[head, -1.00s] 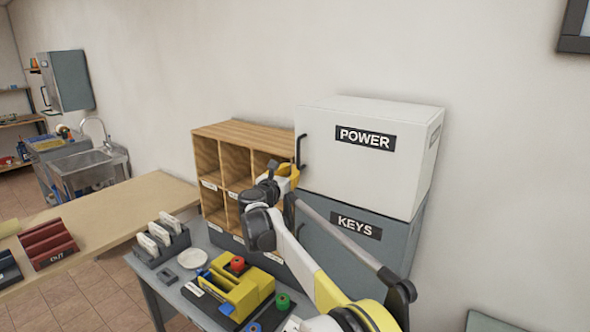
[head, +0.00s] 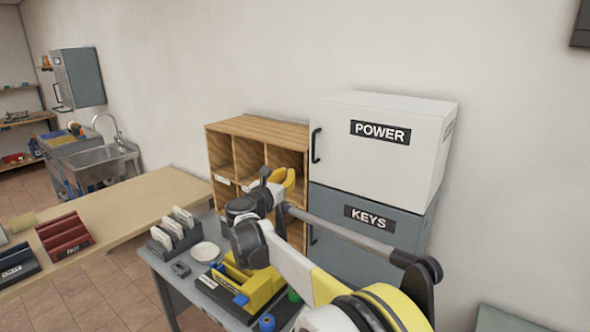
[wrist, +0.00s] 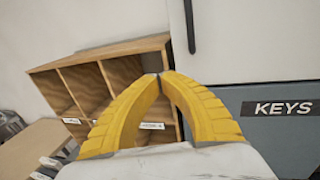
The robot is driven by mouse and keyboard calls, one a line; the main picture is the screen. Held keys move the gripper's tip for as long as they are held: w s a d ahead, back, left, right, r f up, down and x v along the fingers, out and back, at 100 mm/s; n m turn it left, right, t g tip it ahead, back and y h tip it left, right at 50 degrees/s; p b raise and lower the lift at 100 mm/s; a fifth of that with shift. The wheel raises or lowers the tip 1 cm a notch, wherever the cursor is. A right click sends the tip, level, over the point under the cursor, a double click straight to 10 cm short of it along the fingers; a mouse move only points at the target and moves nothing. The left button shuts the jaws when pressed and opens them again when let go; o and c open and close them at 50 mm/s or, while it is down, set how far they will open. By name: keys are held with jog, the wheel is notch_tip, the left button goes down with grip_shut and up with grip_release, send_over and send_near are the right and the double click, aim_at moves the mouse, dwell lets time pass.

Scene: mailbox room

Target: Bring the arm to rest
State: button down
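My gripper (head: 289,178) shows in the head view in front of the wooden pigeonhole shelf, left of the white POWER box. In the wrist view its two yellow fingers (wrist: 160,77) meet at the tips, with nothing seen between them. My arm reaches up from the lower right of the head view, its links folded at the joints. The gripper appears clear of the shelf, though the exact gap cannot be told.
The wooden shelf (head: 228,126), white POWER box (head: 335,180) and grey KEYS cabinet (head: 334,199) stand against the wall. A yellow holder (head: 262,292), white dish (head: 206,251) and card rack (head: 175,238) are on the grey table. A wooden counter (head: 125,210) lies left.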

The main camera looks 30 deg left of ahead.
jog(key=s+a, duration=0.1)
jog(key=s, duration=0.3)
jog(key=w+d+r+n+y+b, duration=0.2)
jog(key=d+r+n, duration=0.4)
jog(key=d, duration=0.2)
jog(key=w+d+r+n+y+b, duration=0.2)
jog(key=w+d+r+n, duration=0.1)
jog(key=d+r+n, duration=0.3)
jog(key=s+d+f+n+g+y+b, duration=0.1)
jog(key=s+d+n+b, duration=0.15)
jog(key=d+n, duration=0.4)
jog(key=s+d+f+n+g+y+b, duration=0.1)
jog(key=s+d+n, duration=0.2)
jog(key=d, duration=0.6)
jog(key=s+d+f+n+g+h+b, duration=0.3)
jog(key=s+d+f+n, duration=0.3)
jog(key=s+d+f, duration=0.9)
jog(key=s+d+f+n+g+h+b, duration=0.3)
jog(key=s+d+f+n+g+h, duration=0.2)
jog(key=s+d+f, duration=1)
jog(key=d+f+n, duration=0.2)
jog(key=d+f, duration=0.1)
jog(key=d, duration=0.2)
jog(key=shift+s+d+f+g+h, duration=0.15)
jog(key=shift+s+f+g+h, duration=0.15)
jog(key=shift+s+f+g, duration=0.1)
